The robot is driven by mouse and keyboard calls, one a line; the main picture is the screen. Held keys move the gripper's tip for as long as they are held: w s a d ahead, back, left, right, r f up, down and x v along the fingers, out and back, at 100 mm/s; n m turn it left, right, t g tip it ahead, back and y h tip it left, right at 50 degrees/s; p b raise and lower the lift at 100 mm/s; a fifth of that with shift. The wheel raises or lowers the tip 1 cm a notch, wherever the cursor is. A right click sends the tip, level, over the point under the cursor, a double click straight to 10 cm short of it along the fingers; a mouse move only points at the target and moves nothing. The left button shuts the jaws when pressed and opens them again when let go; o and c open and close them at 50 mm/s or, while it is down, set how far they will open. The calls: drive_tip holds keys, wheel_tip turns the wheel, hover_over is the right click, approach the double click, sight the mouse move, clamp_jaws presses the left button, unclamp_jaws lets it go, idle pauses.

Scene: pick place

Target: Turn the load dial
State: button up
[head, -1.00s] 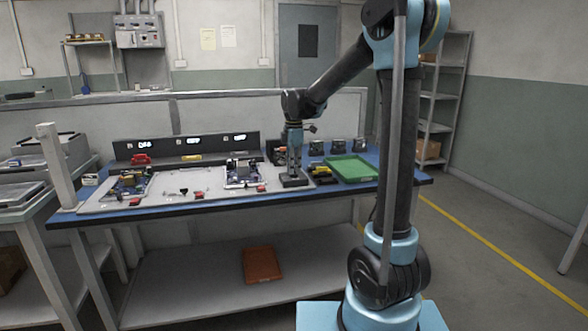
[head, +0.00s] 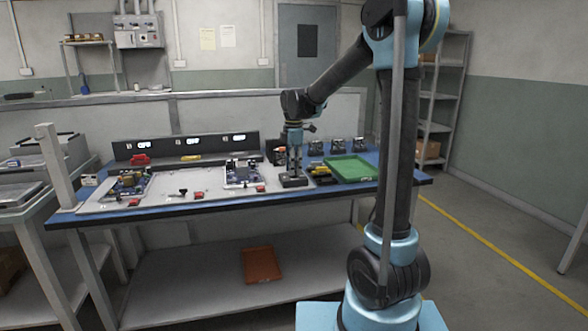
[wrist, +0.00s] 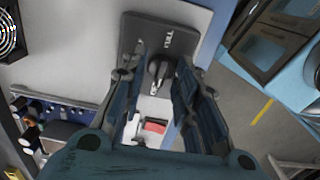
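The load dial (wrist: 159,72) is a dark knob with a pale pointer on a black base plate with white lettering in the wrist view. In the head view its black base (head: 293,182) sits near the front edge of the bench, right of a circuit board. My gripper (wrist: 161,65) is over the dial, pointing down, with one finger on each side of the knob. The fingers are apart, and a gap seems to show beside the knob; touch is hard to judge. In the head view my gripper (head: 293,167) stands directly above the base.
A green tray (head: 350,168) lies right of the dial on the blue bench. Circuit boards (head: 242,174) and small red items (head: 260,189) lie to the left. A dark panel with three lit displays (head: 187,146) stands at the back. Several small black units (head: 337,145) stand behind the tray.

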wheel_tip(320, 180, up, 12)
drive_tip(key=shift+f, duration=0.15)
idle(0.4)
drive_tip(key=shift+w, duration=0.1)
drive_tip(key=s+d+f+m+t, duration=0.1)
drive_tip(key=s+d+f+m, duration=0.4)
drive_tip(key=s, duration=0.3)
drive_tip(key=s+d+f+m, duration=0.3)
drive_tip(key=s+d+m, duration=0.2)
drive_tip(key=s+d, duration=0.25)
drive_tip(key=s+d+f+m+t, duration=0.1)
drive_tip(key=s+d+f+m, duration=0.4)
drive_tip(key=s, duration=0.4)
drive_tip(key=s+d+f+m, duration=0.4)
drive_tip(key=s+f+m, duration=0.2)
drive_tip(key=s+f, duration=0.2)
drive_tip(key=shift+f, duration=0.6)
